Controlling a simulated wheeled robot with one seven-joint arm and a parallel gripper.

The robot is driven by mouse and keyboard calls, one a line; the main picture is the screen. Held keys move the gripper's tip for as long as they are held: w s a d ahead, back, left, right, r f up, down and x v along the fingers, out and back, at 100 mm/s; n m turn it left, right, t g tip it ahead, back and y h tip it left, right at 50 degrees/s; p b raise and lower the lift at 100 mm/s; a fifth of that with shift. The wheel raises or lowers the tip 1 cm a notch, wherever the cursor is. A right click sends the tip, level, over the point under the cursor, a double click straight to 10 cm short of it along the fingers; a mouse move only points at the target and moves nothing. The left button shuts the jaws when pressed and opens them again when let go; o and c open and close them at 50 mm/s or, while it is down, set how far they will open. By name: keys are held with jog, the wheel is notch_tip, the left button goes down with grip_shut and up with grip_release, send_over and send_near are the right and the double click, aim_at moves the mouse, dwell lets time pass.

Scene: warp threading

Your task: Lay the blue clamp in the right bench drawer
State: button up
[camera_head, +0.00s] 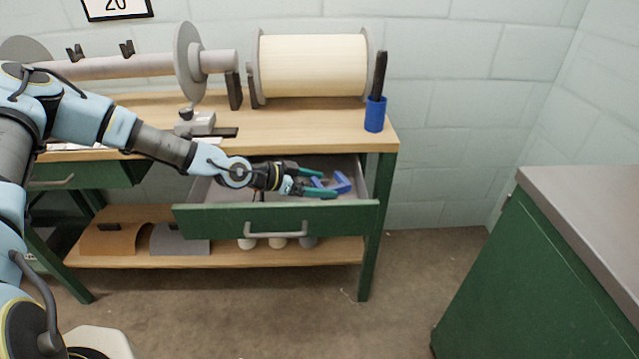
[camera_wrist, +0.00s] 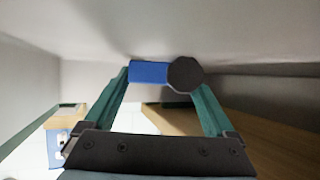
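The right bench drawer (camera_head: 335,217) is pulled out beneath the bench top. The blue clamp (camera_head: 344,182) is inside it, toward the right side. My gripper (camera_head: 328,184) reaches into the drawer from the left with its two green fingers spread wide. Part of the clamp shows between the fingers, and part extends past their tips. In the wrist view, the blue body and a dark round end of the clamp (camera_wrist: 148,72) lie across the far end of the finger gap. Contact with the fingers and with the drawer floor is hard to tell.
The wooden bench top (camera_head: 300,125) carries a cream spool (camera_head: 313,65) and a blue cup (camera_head: 375,115) with a dark tool. A lower shelf (camera_head: 230,252) lies beneath the drawer. A green cabinet (camera_head: 545,270) stands at right, with clear floor between.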

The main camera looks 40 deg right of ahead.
jog(key=shift+o, duration=0.6)
jog(key=shift+r, duration=0.1)
jog(key=shift+b+v, duration=0.45)
jog(key=shift+v, duration=3.35)
